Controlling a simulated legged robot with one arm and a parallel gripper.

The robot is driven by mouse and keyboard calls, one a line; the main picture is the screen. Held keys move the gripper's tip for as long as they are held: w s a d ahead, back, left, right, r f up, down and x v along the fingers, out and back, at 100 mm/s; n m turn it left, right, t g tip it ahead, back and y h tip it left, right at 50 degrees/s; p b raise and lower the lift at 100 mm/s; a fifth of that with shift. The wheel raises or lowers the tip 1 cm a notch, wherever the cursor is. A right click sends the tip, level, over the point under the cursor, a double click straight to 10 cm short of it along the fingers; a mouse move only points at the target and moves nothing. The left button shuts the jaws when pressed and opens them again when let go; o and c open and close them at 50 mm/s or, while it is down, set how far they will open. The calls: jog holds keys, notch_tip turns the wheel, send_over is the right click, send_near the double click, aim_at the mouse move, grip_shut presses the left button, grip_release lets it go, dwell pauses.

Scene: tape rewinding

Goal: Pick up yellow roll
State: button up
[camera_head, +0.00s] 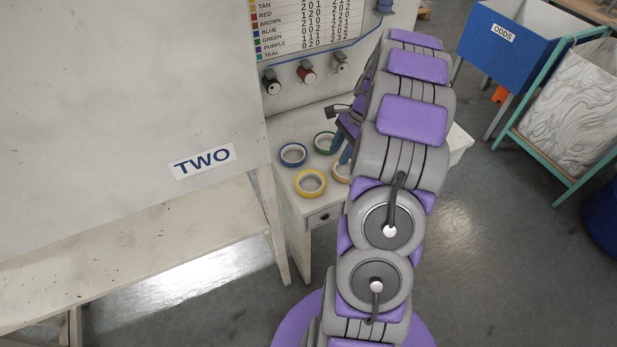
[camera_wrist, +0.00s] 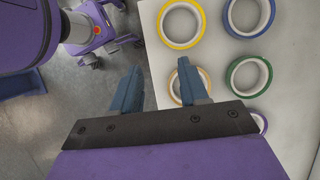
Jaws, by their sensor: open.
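The yellow roll (camera_head: 323,183) lies flat at the front of a small white table in the head view. In the wrist view the yellow roll (camera_wrist: 164,38) is at the top, beyond my fingertips and near the table's edge. My gripper (camera_wrist: 160,80) is open and empty. Its right finger is over the tan roll (camera_wrist: 206,79) and partly hides it; its left finger is past the table edge, over the floor. In the head view my arm hides most of my gripper and part of the tan roll.
A blue roll (camera_head: 293,163) and a green roll (camera_head: 315,143) lie on the same small table (camera_head: 277,182), which has a drawer. Part of a purple roll (camera_wrist: 264,122) shows beside my gripper. A big panel marked TWO (camera_head: 120,90) stands left. A blue ODDS bin (camera_head: 485,45) stands right.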

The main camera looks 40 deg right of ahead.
notch_tip(320, 180, down, 4)
jog(key=a+b, duration=0.1)
jog(key=a, duration=0.2)
jog(key=b, duration=0.2)
send_near(318, 191)
notch_tip(318, 191, down, 3)
jog(key=shift+s+d+r, duration=0.1)
jog(key=a+f, duration=0.2)
jog(key=a, duration=0.1)
jog(key=x, duration=0.1)
jog(key=b+x, duration=0.1)
jog(key=x, duration=0.1)
jog(key=shift+w+f+b, duration=0.25)
jog(key=shift+w+b, duration=0.05)
jog(key=shift+b, duration=0.05)
jog(key=shift+d+f, duration=0.2)
jog(key=shift+d, duration=0.2)
jog(key=shift+a+r, duration=0.1)
jog(key=shift+a, duration=0.25)
jog(key=c, duration=0.4)
jog(key=shift+d, duration=0.15)
grip_shut()
